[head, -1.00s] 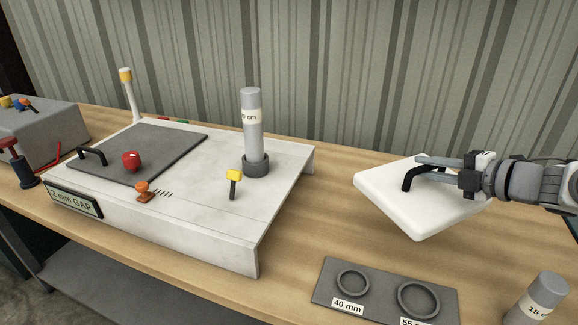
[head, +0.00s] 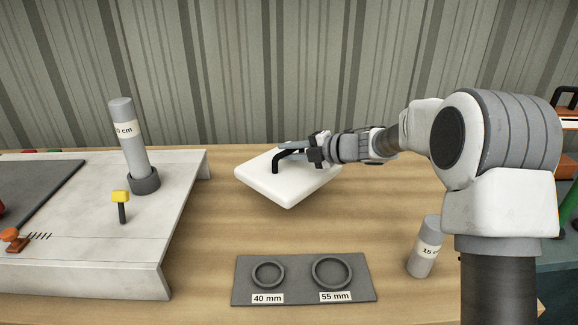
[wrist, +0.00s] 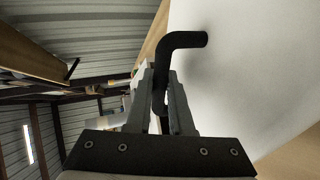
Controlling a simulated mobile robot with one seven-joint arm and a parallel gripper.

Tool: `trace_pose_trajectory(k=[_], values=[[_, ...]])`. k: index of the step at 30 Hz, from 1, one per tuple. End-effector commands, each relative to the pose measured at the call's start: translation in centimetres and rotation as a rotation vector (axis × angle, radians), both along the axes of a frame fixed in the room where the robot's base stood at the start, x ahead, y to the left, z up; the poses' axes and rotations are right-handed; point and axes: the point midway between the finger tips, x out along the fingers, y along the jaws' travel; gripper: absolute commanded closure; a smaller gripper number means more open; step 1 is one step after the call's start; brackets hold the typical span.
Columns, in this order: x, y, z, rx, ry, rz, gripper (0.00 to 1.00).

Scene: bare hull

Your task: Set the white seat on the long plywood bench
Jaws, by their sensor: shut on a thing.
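The white seat (head: 286,186) is a thick square pad with a black bent handle (head: 277,163) on top. My gripper (head: 296,150) is shut on this handle, and the wrist view shows both fingers around the black bar (wrist: 162,92). The white seat fills the right side of the wrist view (wrist: 255,70). In the head view the seat is over the plywood bench (head: 205,240), slightly tilted. I cannot tell whether its underside touches the wood.
A raised white platform (head: 120,255) with a grey cylinder (head: 130,145) and a yellow-topped peg (head: 121,200) stands left. A dark plate with two rings (head: 303,290) lies in front. A second grey cylinder (head: 424,250) stands right. Bare wood surrounds the seat.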

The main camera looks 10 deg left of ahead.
Motion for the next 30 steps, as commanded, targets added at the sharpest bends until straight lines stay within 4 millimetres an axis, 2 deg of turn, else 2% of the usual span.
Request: trace_pose_trajectory(k=[4,11,23,24,28,30], values=[[0.1,0.1,-0.7,0.004,-0.001,0.001,1.00],[0.0,0.1,-3.7,0.004,-0.001,0.001,1.00],[0.0,0.1,-4.1,0.004,-0.003,0.001,1.00],[0.0,0.1,-4.3,0.000,0.000,0.001,0.73],[0.0,0.1,-4.3,0.000,0.000,0.001,0.50],[0.0,0.0,-4.3,0.000,0.000,0.001,0.50]])
